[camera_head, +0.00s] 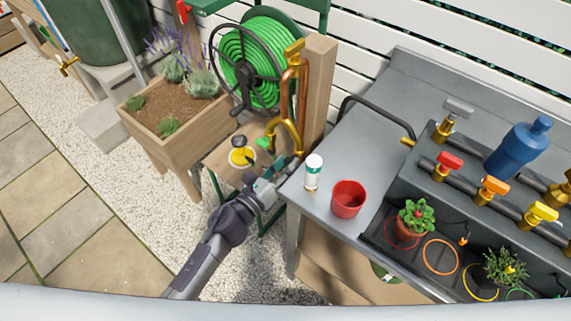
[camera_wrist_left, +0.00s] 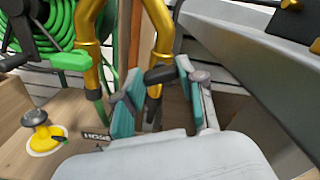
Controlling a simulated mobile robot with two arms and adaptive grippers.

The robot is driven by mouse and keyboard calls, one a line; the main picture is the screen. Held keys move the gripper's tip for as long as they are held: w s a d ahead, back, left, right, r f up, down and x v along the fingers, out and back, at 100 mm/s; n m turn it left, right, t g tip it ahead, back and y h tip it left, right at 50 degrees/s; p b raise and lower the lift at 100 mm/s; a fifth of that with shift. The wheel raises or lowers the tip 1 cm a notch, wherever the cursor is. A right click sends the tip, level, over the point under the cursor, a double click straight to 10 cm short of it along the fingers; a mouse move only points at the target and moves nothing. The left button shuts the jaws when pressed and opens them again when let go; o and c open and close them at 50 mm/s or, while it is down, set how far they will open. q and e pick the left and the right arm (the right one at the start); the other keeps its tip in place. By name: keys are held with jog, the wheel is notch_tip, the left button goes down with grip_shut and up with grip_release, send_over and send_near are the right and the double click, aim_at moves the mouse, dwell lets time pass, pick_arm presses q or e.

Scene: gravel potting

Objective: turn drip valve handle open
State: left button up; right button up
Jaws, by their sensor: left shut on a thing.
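My left gripper (camera_head: 275,176) reaches the pipe stand just left of the grey bench. In the left wrist view its teal fingers (camera_wrist_left: 158,84) are shut on a short dark handle (camera_wrist_left: 161,74) beside the brass pipework (camera_wrist_left: 163,38). The brass pipe (camera_head: 291,128) also shows in the head view, by a wooden post. The fingers hide part of the handle, and I cannot tell how far it is turned. My right gripper is not in view.
A white shaker (camera_head: 313,171) and a red cup (camera_head: 348,198) stand near the bench's left edge, close to my gripper. Red (camera_head: 449,161), orange (camera_head: 492,188) and yellow (camera_head: 541,212) valves line the bench. A green hose reel (camera_head: 262,58) stands behind; a planter (camera_head: 178,112) is left.

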pick_arm(q)
jog(key=n+p, duration=0.1)
jog(key=n, duration=0.5)
jog(key=shift+n, duration=0.3)
jog(key=n+p, duration=0.1)
jog(key=n, duration=0.5)
jog(key=shift+w+a+f, duration=0.1)
jog(key=shift+f, duration=0.05)
jog(key=o, duration=1.1)
jog(key=shift+o, duration=0.2)
jog(key=v, duration=1.2)
